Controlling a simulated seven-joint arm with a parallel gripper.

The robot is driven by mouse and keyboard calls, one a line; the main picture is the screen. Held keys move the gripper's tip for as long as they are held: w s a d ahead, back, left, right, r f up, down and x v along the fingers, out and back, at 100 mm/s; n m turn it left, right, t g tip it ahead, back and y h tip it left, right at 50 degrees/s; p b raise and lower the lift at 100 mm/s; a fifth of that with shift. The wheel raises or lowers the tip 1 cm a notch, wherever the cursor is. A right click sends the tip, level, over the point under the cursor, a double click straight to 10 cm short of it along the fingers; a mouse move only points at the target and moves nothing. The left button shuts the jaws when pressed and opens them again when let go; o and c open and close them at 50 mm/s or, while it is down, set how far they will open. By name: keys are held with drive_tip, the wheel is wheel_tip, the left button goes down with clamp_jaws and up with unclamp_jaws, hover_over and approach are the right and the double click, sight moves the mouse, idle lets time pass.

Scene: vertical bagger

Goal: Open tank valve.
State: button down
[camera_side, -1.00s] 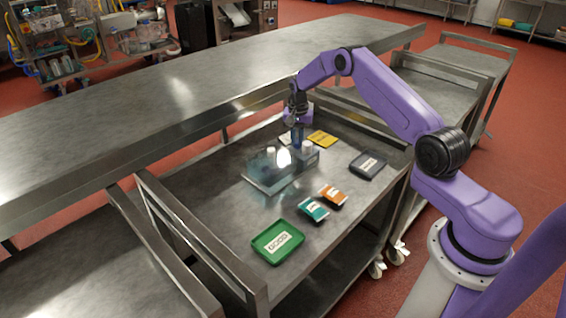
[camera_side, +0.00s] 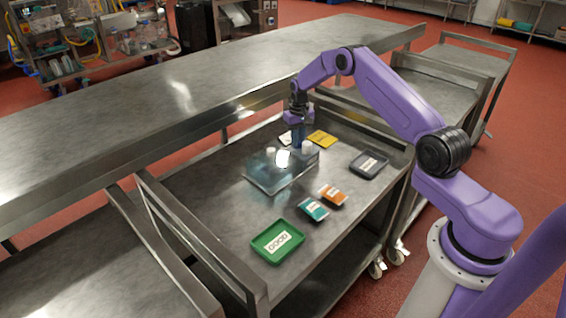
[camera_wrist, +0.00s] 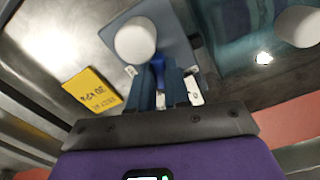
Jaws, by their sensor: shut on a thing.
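A clear, box-like tank (camera_side: 270,176) stands on the steel cart. Its bluish, glassy walls also show in the wrist view (camera_wrist: 232,25). A small blue handle (camera_wrist: 155,62), which looks like the tank valve, sits between my fingertips beside a white round cap (camera_wrist: 135,40). My gripper (camera_wrist: 160,78) is shut on this blue handle. In the side view my gripper (camera_side: 298,138) points down at the tank's far right end. The handle is hidden behind the fingers there, and its exact angle is hard to tell.
A green tray (camera_side: 292,253), a teal packet (camera_side: 313,210), an orange packet (camera_side: 332,195) and a dark tray (camera_side: 382,161) lie on the cart (camera_side: 225,215). A second white cap (camera_wrist: 298,27) is at the wrist view's right.

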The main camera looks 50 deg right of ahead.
drive_tip(key=shift+n, duration=1.9)
drive_tip(key=c, duration=0.9)
unclamp_jaws()
drive_tip(key=shift+r, duration=2.5)
wheel_tip(320, 180, up, 18)
drive_tip(key=shift+f, duration=0.25)
